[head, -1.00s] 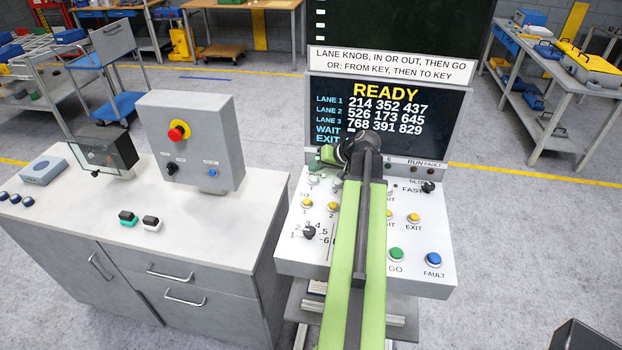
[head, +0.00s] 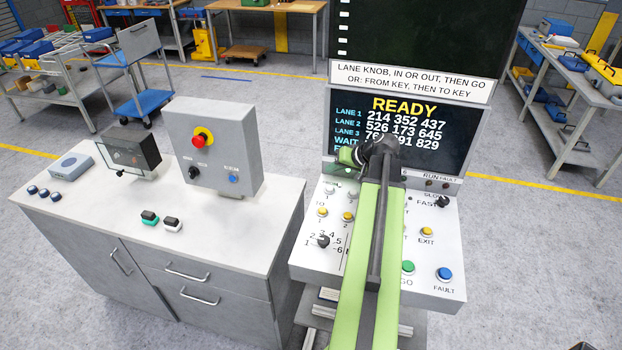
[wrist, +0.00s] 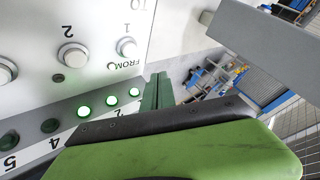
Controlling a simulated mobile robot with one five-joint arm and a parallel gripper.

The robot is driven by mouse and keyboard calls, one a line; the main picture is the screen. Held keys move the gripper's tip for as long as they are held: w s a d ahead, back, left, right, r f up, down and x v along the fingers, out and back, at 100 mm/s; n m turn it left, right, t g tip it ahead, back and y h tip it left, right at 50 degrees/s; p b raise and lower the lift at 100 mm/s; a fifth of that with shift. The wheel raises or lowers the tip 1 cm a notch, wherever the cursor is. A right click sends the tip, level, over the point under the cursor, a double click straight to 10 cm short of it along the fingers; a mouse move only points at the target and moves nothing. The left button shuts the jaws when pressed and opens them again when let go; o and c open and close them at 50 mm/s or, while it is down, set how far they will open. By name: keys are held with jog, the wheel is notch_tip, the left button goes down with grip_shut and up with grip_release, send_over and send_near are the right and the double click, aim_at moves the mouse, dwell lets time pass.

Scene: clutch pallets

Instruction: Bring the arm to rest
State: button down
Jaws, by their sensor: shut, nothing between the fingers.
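My green arm extends over the control console (head: 450,285) in the head view, its wrist in front of the screen. My gripper's fingertips are hidden in the head view. In the wrist view my gripper (wrist: 157,90) shows as two dark green fingers close together, with nothing between them. They are near the panel face with white buttons marked FROM 1 (wrist: 127,48) and 2 (wrist: 72,55). I cannot tell whether they touch anything. The screen (head: 405,115) reads READY above lane numbers, partly covered by my arm.
A grey cabinet (head: 90,225) stands left of the console, with a control box bearing a red stop button (head: 203,137). Carts and benches stand farther back, including a right-hand bench (head: 570,85). Open floor (head: 530,230) lies right of the console.

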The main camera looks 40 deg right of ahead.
jog(key=w+a+f+n+g+b, duration=0.1)
jog(key=w+a+f+n+g, duration=0.1)
jog(key=a, duration=1)
jog(key=w+a+f+n+g+b, duration=0.1)
jog(key=w+a+f+n+g, duration=0.1)
jog(key=a, duration=1.1)
jog(key=w+a+f+n+g+b, duration=0.1)
jog(key=a+f, duration=0.5)
jog(key=a, duration=0.7)
jog(key=shift+w+a+n+g+y, duration=0.1)
jog(key=shift+w+n+g+y, duration=0.2)
jog(key=shift+g, duration=0.35)
jog(key=shift+w+a+n+g+y, duration=0.1)
jog(key=shift+w+g, duration=0.25)
jog(key=shift+g, duration=0.3)
jog(key=s+a+f+n+g+h, duration=0.1)
jog(key=s+a+h, duration=0.1)
jog(key=a, duration=0.7)
jog(key=shift+s+a+n+g+b, duration=0.3)
jog(key=shift+s+a+b, duration=0.05)
jog(key=shift+s+b, duration=0.15)
